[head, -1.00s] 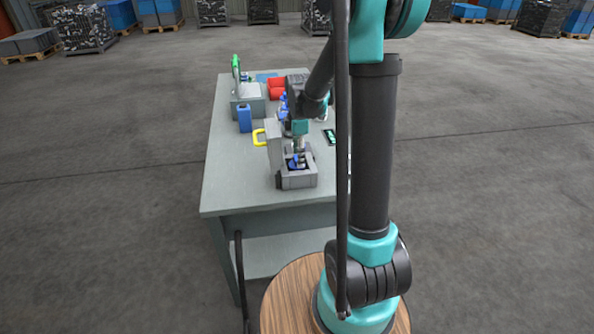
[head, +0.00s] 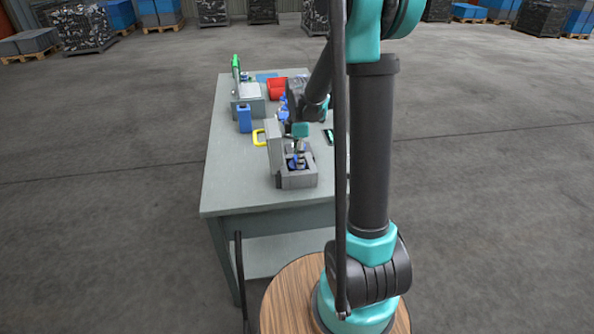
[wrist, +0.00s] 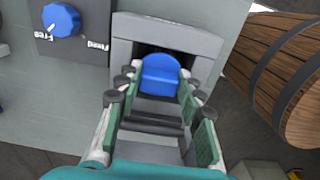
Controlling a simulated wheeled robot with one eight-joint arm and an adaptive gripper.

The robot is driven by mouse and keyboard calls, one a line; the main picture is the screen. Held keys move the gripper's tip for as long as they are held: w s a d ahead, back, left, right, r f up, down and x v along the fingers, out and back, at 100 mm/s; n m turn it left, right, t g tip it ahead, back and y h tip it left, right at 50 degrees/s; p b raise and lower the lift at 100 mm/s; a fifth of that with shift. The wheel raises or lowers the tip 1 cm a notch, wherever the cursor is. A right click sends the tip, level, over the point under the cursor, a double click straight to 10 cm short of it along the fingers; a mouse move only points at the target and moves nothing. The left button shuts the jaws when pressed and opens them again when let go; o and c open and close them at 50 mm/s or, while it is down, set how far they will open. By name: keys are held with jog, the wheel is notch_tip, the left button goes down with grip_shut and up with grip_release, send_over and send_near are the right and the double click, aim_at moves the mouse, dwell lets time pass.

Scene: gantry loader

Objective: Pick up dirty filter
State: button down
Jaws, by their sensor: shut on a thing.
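A blue piece (wrist: 160,76), likely the dirty filter, sits in the opening of a grey block-shaped housing (wrist: 190,38). My gripper (wrist: 158,90) reaches into the opening with a finger on either side of the blue piece and is shut on it. In the head view, my gripper (head: 298,149) points down into the housing (head: 299,181) near the front of the bench. A little blue shows there between the fingers. The filter's lower part is hidden inside the housing.
A blue knob (wrist: 61,20) is on the grey panel beside the housing. On the bench (head: 235,180) are a yellow frame (head: 257,137), a blue container (head: 244,119) and a red bin (head: 277,88). The bench's front left is clear. A wooden barrel (wrist: 285,75) stands close by.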

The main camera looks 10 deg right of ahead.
notch_tip(320, 180, up, 20)
dwell(0.8)
dwell(0.7)
